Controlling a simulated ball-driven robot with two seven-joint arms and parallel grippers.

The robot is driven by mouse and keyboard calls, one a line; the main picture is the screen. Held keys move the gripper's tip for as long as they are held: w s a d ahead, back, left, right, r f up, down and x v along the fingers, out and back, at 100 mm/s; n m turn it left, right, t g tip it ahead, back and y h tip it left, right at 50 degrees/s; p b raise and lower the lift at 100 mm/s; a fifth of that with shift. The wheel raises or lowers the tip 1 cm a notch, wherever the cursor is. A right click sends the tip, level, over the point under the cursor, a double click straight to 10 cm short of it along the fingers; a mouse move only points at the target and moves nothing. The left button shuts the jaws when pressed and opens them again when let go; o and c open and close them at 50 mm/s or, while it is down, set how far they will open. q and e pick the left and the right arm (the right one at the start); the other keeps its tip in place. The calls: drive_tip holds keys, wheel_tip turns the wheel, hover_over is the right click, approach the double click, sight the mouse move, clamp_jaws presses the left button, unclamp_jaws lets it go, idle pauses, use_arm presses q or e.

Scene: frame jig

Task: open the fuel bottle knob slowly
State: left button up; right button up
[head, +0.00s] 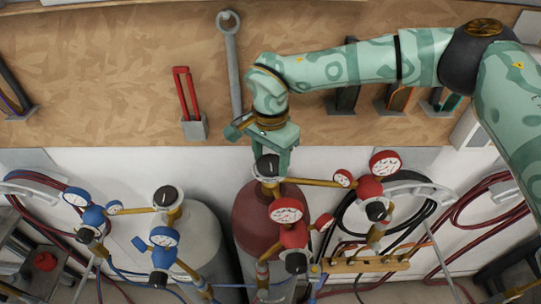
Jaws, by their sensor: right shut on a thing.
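The fuel bottle (258,222) is the dark red cylinder standing in the lower middle of the head view. Its black knob (267,167) sits on top, above brass fittings. My right arm comes in from the right, and my right gripper (279,158) points down over the bottle. Its jaws are shut on the knob, and they hide part of it. Red gauges and regulators (287,214) hang from the bottle's brass pipe. My left gripper is not in view.
A grey bottle (203,232) with its own black knob (167,197) and blue gauges stands to the left. Red regulators (371,187) and coiled hoses are on the right. A wooden board behind carries a wrench (233,70) and a red-handled tool (183,95).

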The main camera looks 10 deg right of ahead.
drive_tip(key=shift+w+r, duration=0.1)
drive_tip(key=shift+r, duration=0.05)
drive_tip(key=o, duration=1)
